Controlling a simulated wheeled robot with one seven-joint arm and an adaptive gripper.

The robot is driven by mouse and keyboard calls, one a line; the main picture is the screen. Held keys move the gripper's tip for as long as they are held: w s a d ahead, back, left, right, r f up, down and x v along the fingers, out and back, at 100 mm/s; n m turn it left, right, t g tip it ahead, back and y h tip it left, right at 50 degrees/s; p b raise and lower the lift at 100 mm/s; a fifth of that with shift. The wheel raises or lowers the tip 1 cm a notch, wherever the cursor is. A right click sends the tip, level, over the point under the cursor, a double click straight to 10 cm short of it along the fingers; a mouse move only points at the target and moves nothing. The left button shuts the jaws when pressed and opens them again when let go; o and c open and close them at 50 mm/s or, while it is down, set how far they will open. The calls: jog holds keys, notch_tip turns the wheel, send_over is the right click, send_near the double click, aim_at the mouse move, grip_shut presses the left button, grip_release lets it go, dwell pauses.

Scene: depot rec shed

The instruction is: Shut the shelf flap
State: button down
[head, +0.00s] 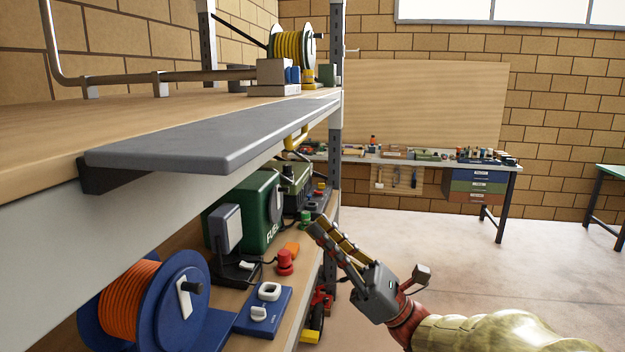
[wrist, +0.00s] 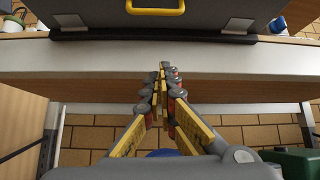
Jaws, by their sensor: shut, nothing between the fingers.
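The shelf flap (head: 220,132) is a long grey panel that sticks out roughly level along the front edge of the upper shelf. A yellow handle (head: 297,138) shows under its outer edge in the head view. In the wrist view the grey flap (wrist: 200,22) crosses the top, with the yellow handle (wrist: 155,8) at its middle and a dark strip along the shelf edge. My gripper (head: 320,226) is shut and empty, below the flap and apart from it. Its fingers also show in the wrist view (wrist: 162,72), pointing toward the shelf's pale front edge.
The lower shelf holds a green fuel can (head: 258,215), a blue reel with orange cable (head: 160,305) and a blue switch box (head: 264,312). A yellow reel (head: 292,47) stands on the upper shelf. A workbench (head: 420,160) stands behind.

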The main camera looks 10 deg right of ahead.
jog(key=a+r, duration=0.4)
jog(key=r, duration=0.7)
jog(key=shift+w+r+g+y, duration=0.15)
jog(key=shift+w+g+y, duration=0.25)
jog(key=shift+w, duration=0.05)
jog(key=shift+a+p, duration=0.1)
jog(key=shift+p, duration=0.3)
